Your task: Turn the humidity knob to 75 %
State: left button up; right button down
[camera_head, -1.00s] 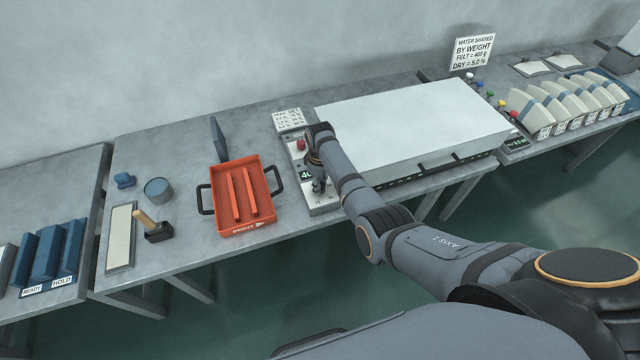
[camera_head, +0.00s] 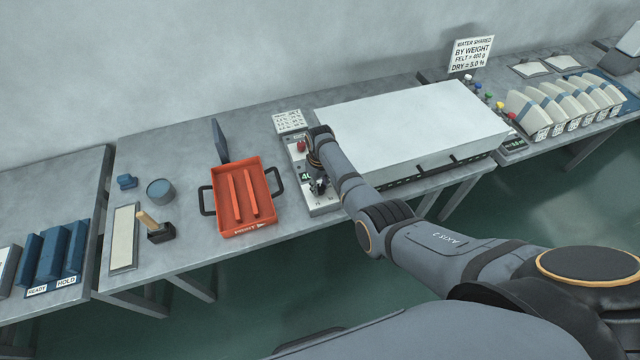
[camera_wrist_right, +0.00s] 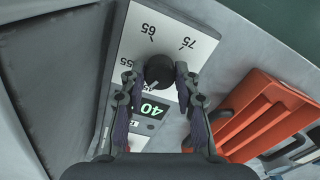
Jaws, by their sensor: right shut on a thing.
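The humidity knob (camera_wrist_right: 161,72) is a dark round knob on a pale control panel (camera_wrist_right: 145,22). The labels 55, 65 and 75 are printed around it. A pale mark on the knob faces the lower left in the wrist view, away from the 75. A green display (camera_wrist_right: 151,110) beside the knob reads 40. My right gripper (camera_wrist_right: 158,78) is shut on the knob, one finger on each side. My left gripper is not in view.
An orange tray (camera_head: 242,232) with black handles stands left of the panel. The large white-topped press (camera_head: 410,125) is right of it. A red button (camera_head: 301,147) and a white label card (camera_head: 289,121) are behind my gripper.

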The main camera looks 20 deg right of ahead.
jog(key=m+p, duration=0.1)
jog(key=m, duration=0.3)
jog(key=shift+r+m, duration=0.1)
jog(key=shift+m, duration=0.2)
jog(key=m, duration=0.4)
jog(key=shift+m+p, duration=0.3)
jog(key=m, duration=0.4)
jog(key=shift+m, duration=0.3)
jog(key=m, duration=0.4)
jog(key=shift+p, duration=0.3)
jog(key=m, duration=1.5)
jog(key=shift+m, duration=2.1)
